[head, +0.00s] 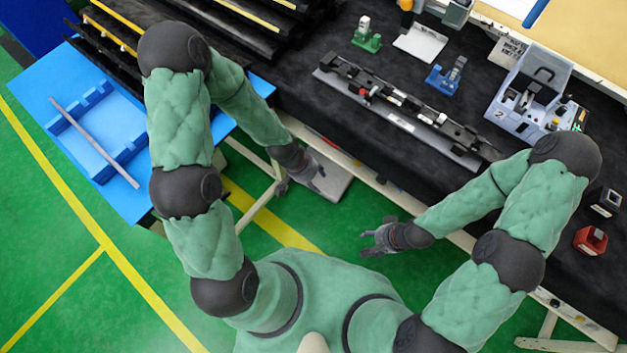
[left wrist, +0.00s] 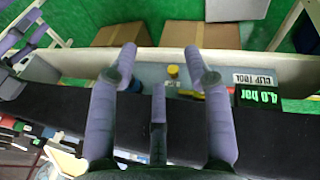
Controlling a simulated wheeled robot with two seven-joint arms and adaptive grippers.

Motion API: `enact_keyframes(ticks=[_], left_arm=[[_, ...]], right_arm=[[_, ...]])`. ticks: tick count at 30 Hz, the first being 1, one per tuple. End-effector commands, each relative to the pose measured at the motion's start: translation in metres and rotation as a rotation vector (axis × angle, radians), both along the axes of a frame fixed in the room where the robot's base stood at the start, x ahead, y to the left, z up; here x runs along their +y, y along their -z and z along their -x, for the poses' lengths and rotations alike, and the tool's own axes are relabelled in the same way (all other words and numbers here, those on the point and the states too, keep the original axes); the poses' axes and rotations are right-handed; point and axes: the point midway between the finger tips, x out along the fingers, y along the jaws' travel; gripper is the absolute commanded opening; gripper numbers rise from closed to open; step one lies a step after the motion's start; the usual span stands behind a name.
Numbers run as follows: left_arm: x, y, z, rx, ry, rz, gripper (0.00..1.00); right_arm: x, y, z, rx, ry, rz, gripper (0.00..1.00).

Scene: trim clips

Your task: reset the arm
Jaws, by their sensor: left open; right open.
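My left gripper (head: 314,180) is by the near edge of the black bench, beside a grey flat surface below the bench top. In the left wrist view its purple-grey fingers (left wrist: 162,65) are spread apart, with nothing between them. My right gripper (head: 370,240) is over the green floor in front of the bench, open and empty. Both green padded arms are bent at the elbow; the left one reaches over the blue tray's side and the right one over the bench's near edge.
The black bench (head: 300,95) carries a long rail fixture (head: 400,108), a blue clamp (head: 445,78), a green clamp (head: 367,38) and a grey machine (head: 530,100). A blue table (head: 120,195) holds a long strip (head: 95,143). Cardboard boxes (left wrist: 200,33) show in the left wrist view.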

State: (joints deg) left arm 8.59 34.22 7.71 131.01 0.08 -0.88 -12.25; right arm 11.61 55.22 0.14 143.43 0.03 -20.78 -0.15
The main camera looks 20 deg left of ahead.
Motion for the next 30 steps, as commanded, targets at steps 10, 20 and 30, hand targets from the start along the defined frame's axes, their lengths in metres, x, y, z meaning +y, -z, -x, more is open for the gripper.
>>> enact_keyframes(ticks=[10,20,30], left_arm=[[0.0,0.001,0.0,0.001,-0.002,0.0,0.5],[-0.001,0.006,0.005,0.009,-0.007,0.002,0.5],[-0.025,0.074,0.078,0.137,-0.147,0.027,0.5]], right_arm=[[0.0,0.0,0.0,0.0,0.0,0.0,0.58],[0.0,0.001,0.0,0.0,0.0,0.0,0.58],[0.0,0.007,0.0,0.0,0.0,0.0,0.58]])
